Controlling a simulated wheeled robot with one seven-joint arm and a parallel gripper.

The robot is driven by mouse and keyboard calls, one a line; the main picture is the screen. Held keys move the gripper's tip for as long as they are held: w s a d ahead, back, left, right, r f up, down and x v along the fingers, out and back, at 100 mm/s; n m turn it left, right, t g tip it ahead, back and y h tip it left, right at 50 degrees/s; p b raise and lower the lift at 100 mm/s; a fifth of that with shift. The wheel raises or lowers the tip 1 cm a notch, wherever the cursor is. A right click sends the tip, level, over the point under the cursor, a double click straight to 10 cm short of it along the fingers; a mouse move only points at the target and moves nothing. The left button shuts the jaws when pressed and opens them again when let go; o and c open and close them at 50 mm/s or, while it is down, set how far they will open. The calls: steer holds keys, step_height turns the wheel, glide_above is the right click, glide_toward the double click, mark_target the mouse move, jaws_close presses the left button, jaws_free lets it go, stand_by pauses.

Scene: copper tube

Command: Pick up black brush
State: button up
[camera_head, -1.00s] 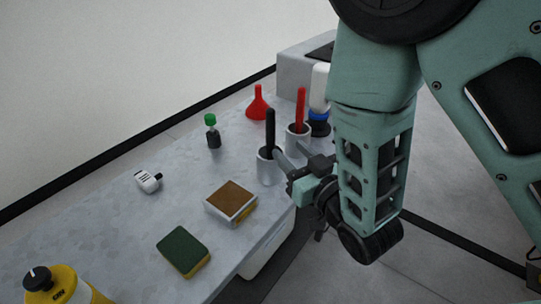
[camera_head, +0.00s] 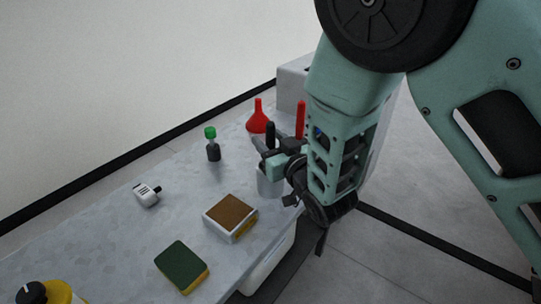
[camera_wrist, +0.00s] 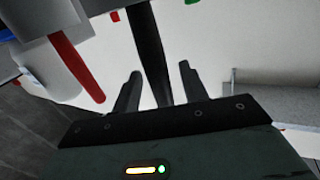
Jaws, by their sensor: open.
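The black brush (camera_head: 270,131) stands upright in a grey metal cup (camera_head: 270,183) near the table's right edge. Its dark handle (camera_wrist: 148,50) also shows in the wrist view, passing between the two fingers of my gripper (camera_wrist: 155,88). My gripper (camera_head: 262,148) is open around the handle above the cup. I cannot tell whether a finger touches the handle. The brush's lower end is hidden in the cup.
A red handle (camera_head: 300,118) stands close behind, partly behind my arm. A red funnel (camera_head: 258,121), a green-capped bottle (camera_head: 212,147), a brown-topped block (camera_head: 230,215), a green sponge (camera_head: 182,266) and a white item (camera_head: 146,195) lie on the table (camera_head: 110,240).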

jaws_close()
